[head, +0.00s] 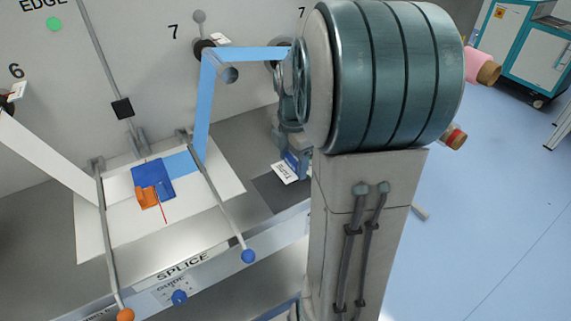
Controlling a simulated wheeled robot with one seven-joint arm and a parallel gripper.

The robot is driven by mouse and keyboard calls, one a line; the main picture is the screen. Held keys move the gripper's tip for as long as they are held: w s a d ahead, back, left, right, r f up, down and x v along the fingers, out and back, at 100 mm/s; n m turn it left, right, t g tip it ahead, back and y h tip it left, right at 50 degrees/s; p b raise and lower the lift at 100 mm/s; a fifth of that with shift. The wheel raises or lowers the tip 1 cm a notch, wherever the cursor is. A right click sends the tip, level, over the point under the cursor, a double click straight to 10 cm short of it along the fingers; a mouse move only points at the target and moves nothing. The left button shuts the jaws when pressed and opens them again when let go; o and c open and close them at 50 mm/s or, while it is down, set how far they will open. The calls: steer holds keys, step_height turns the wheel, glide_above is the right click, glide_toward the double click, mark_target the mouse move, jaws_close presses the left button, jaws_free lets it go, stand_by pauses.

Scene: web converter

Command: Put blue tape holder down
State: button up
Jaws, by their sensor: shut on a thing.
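The rod runs from a bracket at the back of the white splice plate (222,183) across the plate's right side. A light blue web (186,163) comes down from a roller and crosses under or beside this rod onto the plate. I cannot tell whether the rod touches the plate. My large arm link and column fill the middle right.
A similar rod with an orange ball (125,315) lies on the left, by a white web (45,160). A blue and orange piece (152,181) sits on the plate between the rods. A labelled splice ledge (182,266) runs along the front.

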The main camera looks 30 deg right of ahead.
mark_target(291, 172)
steer(key=shift+w+f, duration=0.2)
steer(key=shift+w, duration=0.05)
steer(key=shift+f, duration=1.95)
steer(key=shift+f, duration=0.15)
steer(key=o, duration=1)
